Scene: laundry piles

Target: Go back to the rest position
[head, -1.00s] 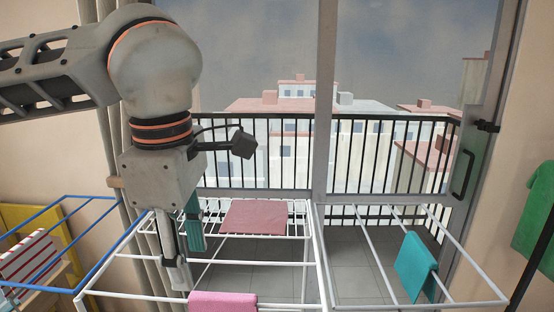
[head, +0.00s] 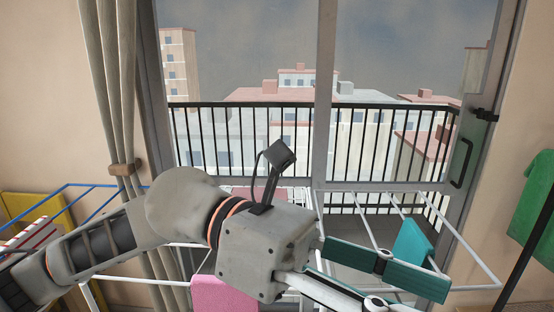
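My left arm comes in from the left, low across the picture. Its gripper (head: 420,292) points right and slightly down, with its two fingers apart and no cloth seen between them. It is in front of the white drying rack (head: 455,238) and hides part of it. A teal cloth (head: 411,240) hangs on the rack just behind the upper finger; I cannot tell if they touch. A pink cloth (head: 222,296) hangs on the rack below the wrist. My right arm and gripper are not in view.
A dusty-pink cloth (head: 258,193) lies on the rack's far part, mostly hidden. A blue rack (head: 62,192) stands at the left. A green shirt (head: 533,205) hangs at the right. Behind are a curtain (head: 118,110), a glass door and a balcony railing (head: 385,135).

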